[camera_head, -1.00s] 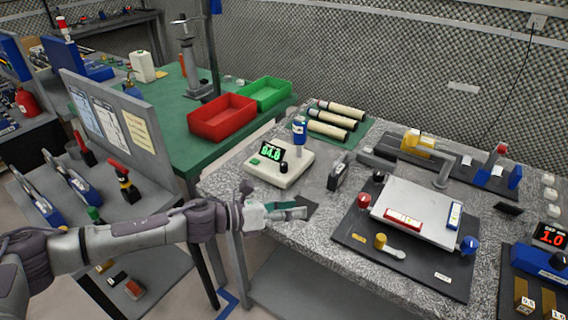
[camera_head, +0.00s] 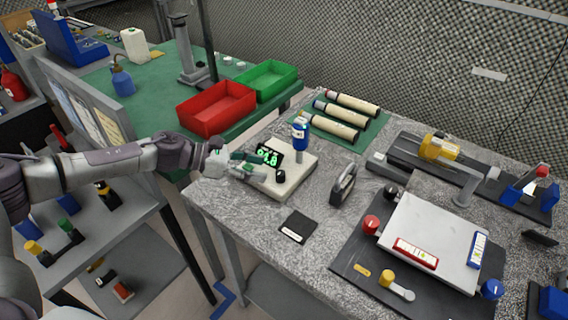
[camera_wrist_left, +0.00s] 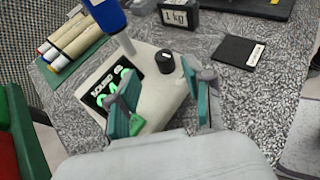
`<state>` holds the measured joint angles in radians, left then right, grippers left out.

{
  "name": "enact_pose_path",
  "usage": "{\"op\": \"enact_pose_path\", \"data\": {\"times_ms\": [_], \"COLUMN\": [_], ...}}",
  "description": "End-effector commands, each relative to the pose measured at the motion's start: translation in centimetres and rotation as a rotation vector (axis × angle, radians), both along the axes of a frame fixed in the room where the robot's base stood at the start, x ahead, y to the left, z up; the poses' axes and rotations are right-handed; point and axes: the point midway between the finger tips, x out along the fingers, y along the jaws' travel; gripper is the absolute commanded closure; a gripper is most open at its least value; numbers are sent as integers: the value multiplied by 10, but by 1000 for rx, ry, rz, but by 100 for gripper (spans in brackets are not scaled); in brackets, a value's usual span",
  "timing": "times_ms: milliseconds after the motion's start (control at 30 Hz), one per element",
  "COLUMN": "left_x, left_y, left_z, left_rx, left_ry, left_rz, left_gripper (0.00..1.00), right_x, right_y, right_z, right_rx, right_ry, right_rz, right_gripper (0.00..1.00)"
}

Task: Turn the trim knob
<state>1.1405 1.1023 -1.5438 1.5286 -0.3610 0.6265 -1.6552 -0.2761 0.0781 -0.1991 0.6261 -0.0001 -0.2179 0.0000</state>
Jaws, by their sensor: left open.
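A white scale (camera_head: 297,178) with a green-lit display (camera_head: 269,155) stands at the near left of the speckled table. A black knob (camera_head: 281,175), which looks like the trim knob, is on its top by the front right corner. My left gripper (camera_head: 260,172) is over the scale's left side, just left of the knob, covering part of the display. In the left wrist view its teal fingers (camera_wrist_left: 155,88) are open and empty, and the knob (camera_wrist_left: 165,62) shows just beyond the gap between them, apparently untouched. A green button (camera_wrist_left: 136,123) lies by the left finger. My right gripper is out of view.
A blue-topped post (camera_head: 300,131) stands at the scale's back edge. A 1 kg weight (camera_head: 343,186) is to the right, and a black pad (camera_head: 297,227) lies in front. A red bin (camera_head: 216,108) is on the green table behind.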

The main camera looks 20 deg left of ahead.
Motion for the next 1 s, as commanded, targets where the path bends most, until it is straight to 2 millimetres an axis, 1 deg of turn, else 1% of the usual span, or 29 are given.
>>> {"op": "enact_pose_path", "data": {"times_ms": [33, 200, 300, 400, 500, 633, 767, 867, 1000], "left_x": [2, 13, 19, 23, 25, 26, 26, 26, 26], "left_y": [-7, -31, -43, -51, -55, -57, -56, -56, -56], "left_z": [-1, -12, -18, -22, -25, -26, -26, -26, -26], "left_rx": [-2, -1, -1, -1, 0, 0, 0, 0, 0], "left_ry": [2, 1, 2, 1, 1, 0, 0, 1, 1], "left_rz": [-3, -4, -2, -1, 0, 1, 1, 0, 0], "left_gripper": [49, 49, 49, 49, 49, 49, 49, 64, 87], "right_x": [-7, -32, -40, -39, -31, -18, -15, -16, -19], "right_y": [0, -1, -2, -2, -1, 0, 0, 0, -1], "right_z": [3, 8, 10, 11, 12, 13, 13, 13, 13], "right_rx": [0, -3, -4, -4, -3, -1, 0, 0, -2], "right_ry": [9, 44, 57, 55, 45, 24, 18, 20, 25], "right_rz": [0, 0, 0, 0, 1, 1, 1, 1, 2], "right_gripper": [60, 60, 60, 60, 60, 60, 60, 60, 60]}}
